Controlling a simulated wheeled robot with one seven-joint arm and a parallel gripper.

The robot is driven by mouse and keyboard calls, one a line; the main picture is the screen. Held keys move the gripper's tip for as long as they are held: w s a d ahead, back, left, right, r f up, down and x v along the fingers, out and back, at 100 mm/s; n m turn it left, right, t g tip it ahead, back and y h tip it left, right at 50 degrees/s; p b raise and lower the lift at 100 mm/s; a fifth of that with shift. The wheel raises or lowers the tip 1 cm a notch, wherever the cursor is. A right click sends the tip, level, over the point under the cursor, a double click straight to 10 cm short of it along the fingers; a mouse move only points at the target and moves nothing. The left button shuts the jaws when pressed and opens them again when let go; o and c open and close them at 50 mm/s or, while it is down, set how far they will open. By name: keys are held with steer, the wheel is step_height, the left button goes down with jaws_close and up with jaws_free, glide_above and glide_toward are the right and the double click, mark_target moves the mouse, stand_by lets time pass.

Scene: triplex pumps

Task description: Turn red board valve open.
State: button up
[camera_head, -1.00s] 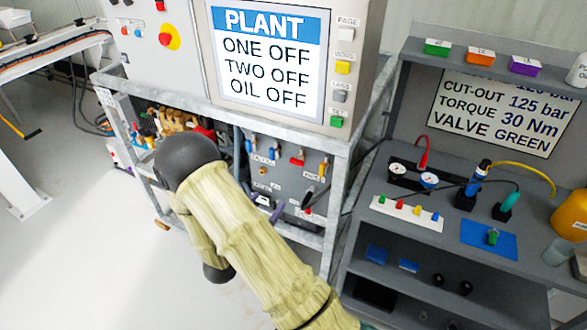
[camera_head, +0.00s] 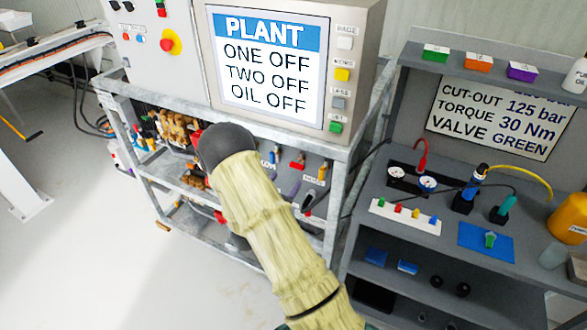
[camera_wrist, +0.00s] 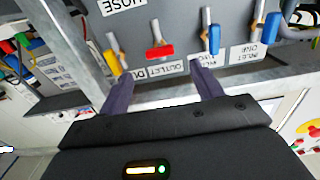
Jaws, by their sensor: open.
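The red board valve (camera_wrist: 160,51) has a red lever handle lying crosswise on the grey board. In the wrist view it sits beyond and between the two dark purple fingers of my gripper (camera_wrist: 160,72). The fingers are open and apart, with nothing between them, and no contact with the handle is visible. In the head view the red handle (camera_head: 298,162) shows on the board below the screen; my arm hides much of the board and most of my gripper. The labels in the wrist view appear upside down.
A yellow-handled valve (camera_wrist: 113,62) is left of the red one in the wrist view, and a blue-handled valve (camera_wrist: 214,40) is right. Another blue handle (camera_wrist: 271,27) stands farther right. A metal frame rail (camera_wrist: 66,42) runs close by the left finger.

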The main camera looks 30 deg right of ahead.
mark_target(295, 168)
steer(key=p+x, duration=0.1)
steer(key=x, duration=0.5)
steer(key=shift+w+d, duration=0.25)
steer(key=shift+d, duration=0.1)
steer(key=c, duration=1)
